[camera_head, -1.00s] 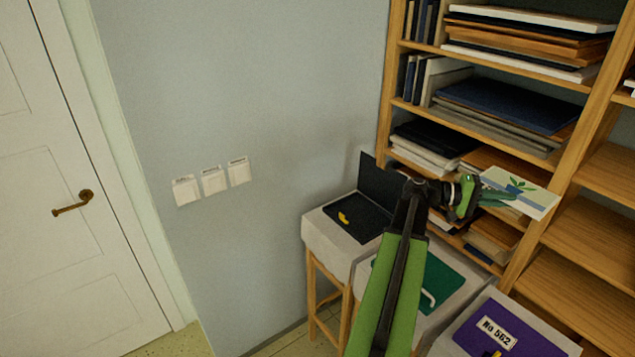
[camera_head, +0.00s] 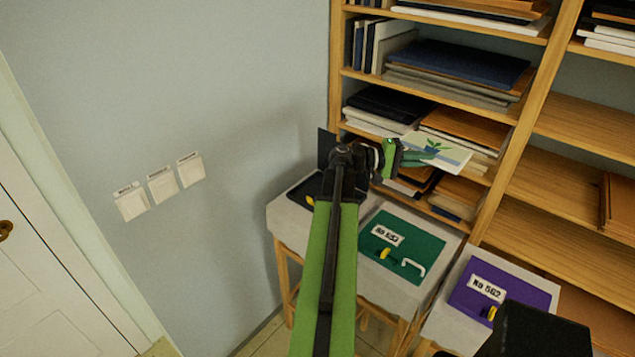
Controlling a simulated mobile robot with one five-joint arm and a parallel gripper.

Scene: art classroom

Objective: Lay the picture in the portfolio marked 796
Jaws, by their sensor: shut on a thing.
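The picture (camera_head: 450,153), a white sheet with a green plant in a blue pot, is held in my gripper (camera_head: 424,158), in the air in front of the shelf. A dark portfolio (camera_head: 302,190) lies open on the left stand, its lid (camera_head: 325,146) upright; my arm hides part of it and no number shows. A green portfolio (camera_head: 410,266) lies closed in the middle, its label too blurred to read surely. A purple portfolio (camera_head: 527,296), closed and marked No 562, lies at the right. I see no label reading 796.
A wooden shelf (camera_head: 537,103) with stacked boards and folders stands behind the stands; some right-hand shelves are mostly bare. White wall switches (camera_head: 161,184) are on the wall at left, and a white door (camera_head: 45,265) is at the far left.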

